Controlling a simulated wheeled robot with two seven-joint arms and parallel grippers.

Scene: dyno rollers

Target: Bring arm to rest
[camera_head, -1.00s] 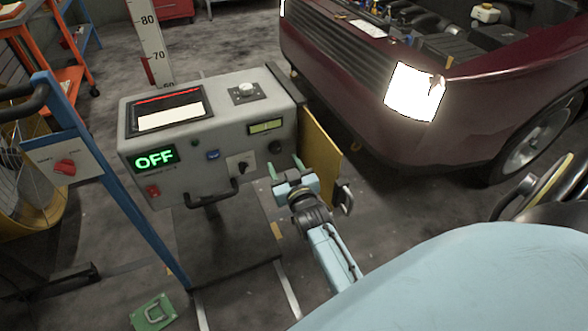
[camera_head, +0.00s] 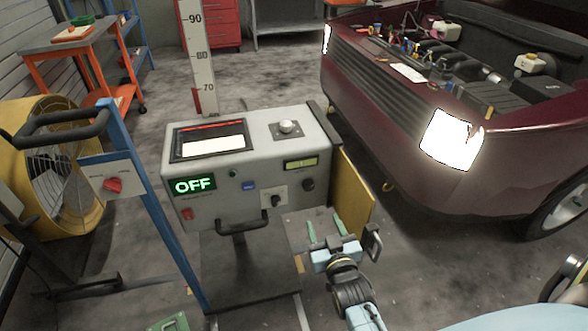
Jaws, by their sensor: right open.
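My right gripper (camera_head: 325,232) is at the lower middle of the head view, with its two green fingers apart and nothing between them. It is in front of and below the grey control box (camera_head: 225,205), near the box's right side. I cannot tell exactly how far it is from the box. The box's green display (camera_head: 194,185) reads OFF. A black rotary switch (camera_head: 273,197) on the front face is above and left of the gripper. My left gripper is not in view.
A yellow panel (camera_head: 354,195) with a black handle (camera_head: 373,243) stands close to the right of my gripper. A dark red car (camera_head: 400,150) with its engine bay open is beyond. A blue post with a red-knob switch (camera_head: 113,185) and a yellow fan (camera_head: 75,175) are at left.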

